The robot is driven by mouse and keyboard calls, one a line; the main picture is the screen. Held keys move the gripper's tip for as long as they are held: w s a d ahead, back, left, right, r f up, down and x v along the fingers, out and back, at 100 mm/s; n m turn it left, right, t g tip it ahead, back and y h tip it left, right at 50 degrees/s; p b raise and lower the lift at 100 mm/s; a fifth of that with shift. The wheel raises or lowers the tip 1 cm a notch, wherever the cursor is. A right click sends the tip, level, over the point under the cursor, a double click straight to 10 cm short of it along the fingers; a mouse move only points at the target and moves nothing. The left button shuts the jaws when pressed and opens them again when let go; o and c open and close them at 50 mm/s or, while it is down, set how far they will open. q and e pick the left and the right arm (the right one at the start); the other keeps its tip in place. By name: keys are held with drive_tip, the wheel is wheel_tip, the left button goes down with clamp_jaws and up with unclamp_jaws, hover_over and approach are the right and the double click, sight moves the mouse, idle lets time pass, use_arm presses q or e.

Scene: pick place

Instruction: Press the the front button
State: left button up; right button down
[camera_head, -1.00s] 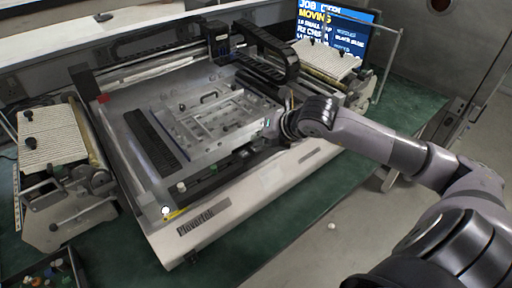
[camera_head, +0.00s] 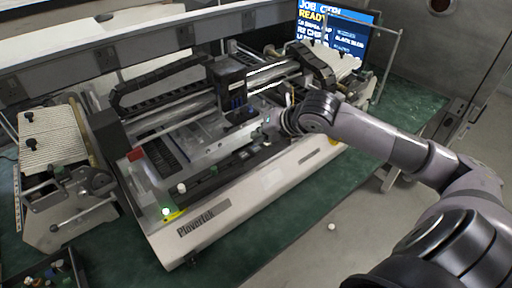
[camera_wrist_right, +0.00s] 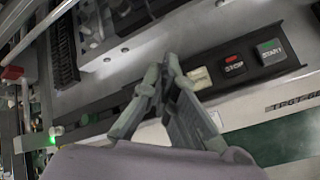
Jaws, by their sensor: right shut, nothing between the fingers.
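The machine (camera_head: 262,190) has a row of labelled buttons on its front panel, seen closely in the right wrist view. A green START button (camera_wrist_right: 270,52) is at the right, a red STOP button (camera_wrist_right: 234,65) is left of it, and a cream button (camera_wrist_right: 198,78) is beside the fingers. My right gripper (camera_wrist_right: 170,62) is shut and empty, its tips close to the cream button; I cannot tell if they touch it. In the head view the right gripper (camera_head: 272,121) is at the front panel, partly hidden. My left gripper is out of view.
A monitor (camera_head: 340,28) at the back reads "READY". A green lamp (camera_head: 165,211) and a white knob (camera_head: 181,188) are at the machine's front left. Ribbed feeder units stand left (camera_head: 47,140) and right (camera_head: 345,60). The green table (camera_head: 240,252) is clear along the front.

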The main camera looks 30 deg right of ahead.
sight(259, 147)
drive_tip(key=shift+r+p, duration=1.15)
drive_tip(key=shift+r, duration=1.45)
drive_tip(key=shift+f, duration=0.1)
